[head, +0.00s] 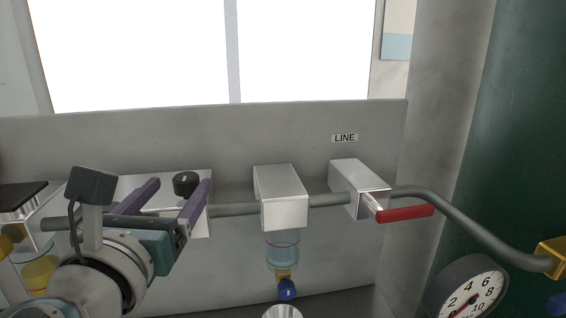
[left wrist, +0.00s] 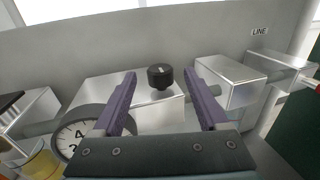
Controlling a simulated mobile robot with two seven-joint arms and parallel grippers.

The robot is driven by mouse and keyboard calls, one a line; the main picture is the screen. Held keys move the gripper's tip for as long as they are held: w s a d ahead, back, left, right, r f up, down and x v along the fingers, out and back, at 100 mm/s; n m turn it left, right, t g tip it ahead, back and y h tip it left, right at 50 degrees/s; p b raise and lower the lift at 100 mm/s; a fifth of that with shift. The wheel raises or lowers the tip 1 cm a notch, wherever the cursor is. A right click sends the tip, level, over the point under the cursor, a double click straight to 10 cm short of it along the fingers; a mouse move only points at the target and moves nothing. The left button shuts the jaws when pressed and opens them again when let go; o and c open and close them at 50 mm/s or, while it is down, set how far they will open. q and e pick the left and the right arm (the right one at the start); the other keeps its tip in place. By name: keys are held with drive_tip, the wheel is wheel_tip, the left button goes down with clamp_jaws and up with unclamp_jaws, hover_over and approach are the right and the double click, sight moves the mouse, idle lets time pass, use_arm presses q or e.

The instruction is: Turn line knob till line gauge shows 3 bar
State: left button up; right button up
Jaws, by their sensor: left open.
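A black knob (head: 186,184) with a white mark stands on top of a silver block (head: 200,222). It also shows in the left wrist view (left wrist: 161,77). My left gripper (head: 182,190) is open, its purple fingers pointing toward the knob, one on either side in the picture; in the left wrist view (left wrist: 160,82) there is a gap on both sides and no contact shows. A round white gauge (left wrist: 75,136) sits at the front of the block, partly hidden by my left gripper; its needle cannot be read. My right gripper is out of view.
A LINE label (head: 345,138) is on the grey panel above a valve block with a red lever (head: 405,213). Another silver block (head: 281,198) sits above a clear blue bowl (head: 282,250). A second gauge (head: 468,294) is low at right. Pipes join the blocks.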

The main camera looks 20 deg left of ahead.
sight(190, 172)
use_arm(q)
drive_tip(key=x, duration=0.7)
drive_tip(key=shift+w+a, duration=0.1)
drive_tip(key=shift+w, duration=0.2)
clamp_jaws()
